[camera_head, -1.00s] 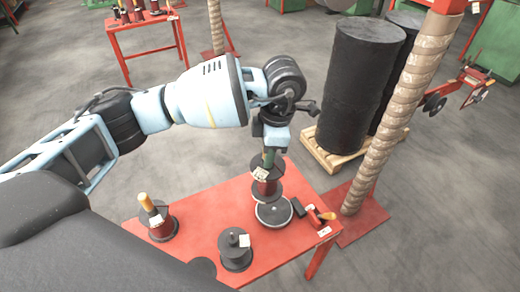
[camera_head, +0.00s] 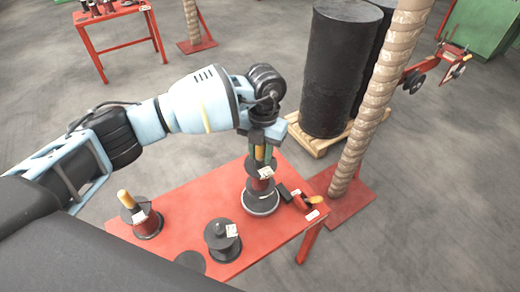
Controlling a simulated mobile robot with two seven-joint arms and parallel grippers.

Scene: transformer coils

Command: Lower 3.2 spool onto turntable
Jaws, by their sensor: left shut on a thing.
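My left gripper (camera_head: 260,154) points down and is shut on the yellow top of a spool with black flanges, a dark red winding and a white label (camera_head: 261,181). The spool is upright, directly above the round turntable (camera_head: 262,209) on the red table. Its lower flange overlaps the turntable in the picture; I cannot tell whether they touch. My right gripper is out of view.
The red table (camera_head: 185,205) also holds a yellow-topped spool (camera_head: 147,222), a dark spool (camera_head: 222,240) and a small red tool with a yellow handle (camera_head: 308,202). A wrapped column (camera_head: 365,130) and black cylinder (camera_head: 335,75) stand behind.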

